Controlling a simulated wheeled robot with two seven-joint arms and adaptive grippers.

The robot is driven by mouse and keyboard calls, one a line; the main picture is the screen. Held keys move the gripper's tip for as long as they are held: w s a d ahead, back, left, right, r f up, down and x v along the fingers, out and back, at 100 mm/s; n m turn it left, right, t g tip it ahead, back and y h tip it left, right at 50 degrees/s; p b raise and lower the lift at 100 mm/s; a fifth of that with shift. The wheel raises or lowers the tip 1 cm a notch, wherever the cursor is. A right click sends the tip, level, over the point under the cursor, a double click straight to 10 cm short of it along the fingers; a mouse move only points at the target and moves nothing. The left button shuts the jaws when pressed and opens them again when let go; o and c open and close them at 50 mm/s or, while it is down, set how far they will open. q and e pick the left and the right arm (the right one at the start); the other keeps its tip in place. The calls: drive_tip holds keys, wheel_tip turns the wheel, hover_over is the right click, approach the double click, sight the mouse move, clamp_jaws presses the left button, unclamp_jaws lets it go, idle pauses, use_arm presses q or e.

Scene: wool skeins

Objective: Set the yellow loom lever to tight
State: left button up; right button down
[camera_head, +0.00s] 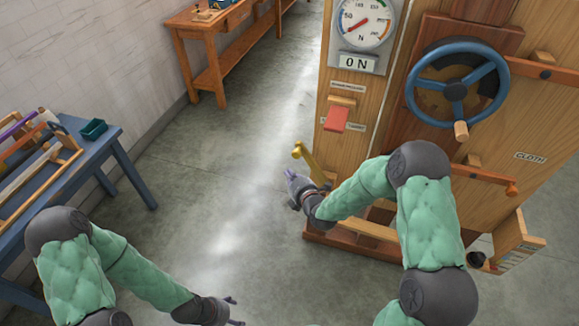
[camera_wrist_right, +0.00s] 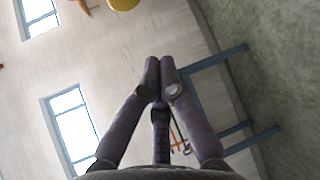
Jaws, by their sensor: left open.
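The yellow lever (camera_head: 311,166) sticks out from the lower left edge of the wooden loom (camera_head: 400,110) in the head view, with its knob up and to the left. Its lower end is partly hidden by my right gripper and arm. My right gripper (camera_head: 291,174) is just below and left of the lever's knob; I cannot tell whether they touch. In the right wrist view its fingers (camera_wrist_right: 160,62) are together with nothing between them. A yellow rounded piece (camera_wrist_right: 123,4) shows at that view's top edge. My left gripper (camera_head: 234,311) is open and empty, low over the floor.
The loom also carries a red lever (camera_head: 336,118), a dial (camera_head: 362,22), a blue handwheel (camera_head: 457,88) and a lower wooden bar (camera_head: 485,179). A blue table (camera_head: 100,140) with tools stands left, a wooden bench (camera_head: 205,60) behind. The floor between is clear.

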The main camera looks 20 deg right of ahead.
drive_tip(key=w+d+f+b, duration=0.1)
drive_tip(key=w+d+b, duration=0.1)
drive_tip(key=w, duration=0.5)
drive_tip(key=shift+w+b, duration=0.15)
drive_tip(key=shift+b, duration=0.4)
drive_tip(key=shift+f, duration=0.1)
